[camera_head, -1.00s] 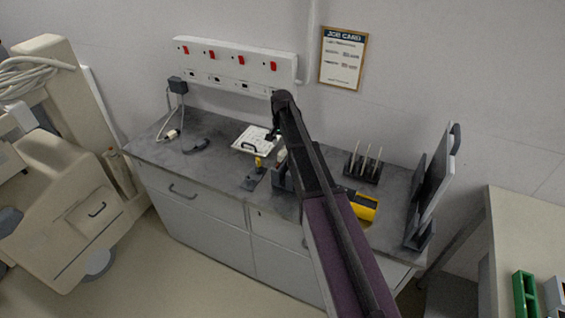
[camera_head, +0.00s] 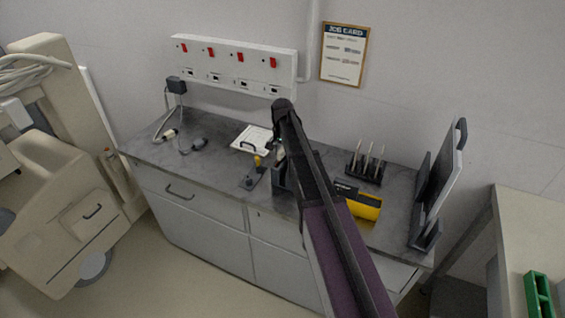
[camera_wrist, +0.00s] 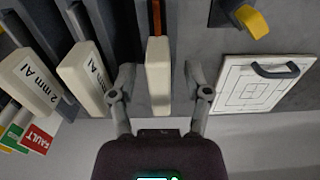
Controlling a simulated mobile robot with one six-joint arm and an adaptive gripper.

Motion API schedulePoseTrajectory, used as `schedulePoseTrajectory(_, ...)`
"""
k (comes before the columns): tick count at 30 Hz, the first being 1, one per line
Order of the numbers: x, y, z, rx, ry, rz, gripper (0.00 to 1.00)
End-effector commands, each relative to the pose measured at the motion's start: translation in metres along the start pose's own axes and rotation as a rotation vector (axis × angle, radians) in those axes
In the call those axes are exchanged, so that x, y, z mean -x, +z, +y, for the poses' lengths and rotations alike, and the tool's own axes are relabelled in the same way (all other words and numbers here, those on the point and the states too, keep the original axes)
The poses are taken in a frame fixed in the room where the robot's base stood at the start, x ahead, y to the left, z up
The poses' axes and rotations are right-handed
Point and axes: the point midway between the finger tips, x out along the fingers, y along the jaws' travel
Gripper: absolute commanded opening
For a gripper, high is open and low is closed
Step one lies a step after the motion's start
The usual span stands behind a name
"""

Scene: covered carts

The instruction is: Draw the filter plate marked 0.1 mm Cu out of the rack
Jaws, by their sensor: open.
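In the wrist view three cream handles stand in a row in a dark slotted rack (camera_wrist: 100,25). The left handle (camera_wrist: 30,80) reads 2 mm Al, and the middle handle (camera_wrist: 85,75) also carries an mm Al marking. The right handle (camera_wrist: 158,75) sits on a copper-coloured plate (camera_wrist: 156,18); no marking on it is readable from here. My gripper (camera_wrist: 160,78) is open, with one finger on each side of this right handle, apparently apart from it. In the head view the rack (camera_head: 279,174) is mostly hidden behind my arm.
A white panel with a black handle (camera_wrist: 262,85) lies right of the rack. A yellow-knobbed device (camera_head: 254,175) stands in front of it. A yellow item (camera_head: 365,207), a small dark rack (camera_head: 366,168) and an upright panel (camera_head: 440,185) are to the right.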

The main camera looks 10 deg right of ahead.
Motion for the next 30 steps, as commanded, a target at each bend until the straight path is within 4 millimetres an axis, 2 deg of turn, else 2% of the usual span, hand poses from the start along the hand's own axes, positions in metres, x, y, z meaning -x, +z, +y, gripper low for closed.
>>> schedulePoseTrajectory(13, 0.0004, 0.0000, 0.0000, 0.000, 0.000, 0.000, 0.63)
schedulePoseTrajectory(14, 0.0004, -0.0001, 0.0000, 0.000, 0.000, 0.000, 0.60)
schedulePoseTrajectory(20, 0.0004, -0.0003, 0.0005, -0.001, 0.000, 0.000, 0.00)
schedulePoseTrajectory(30, 0.0004, -0.0006, 0.0007, -0.001, 0.000, 0.000, 0.00)
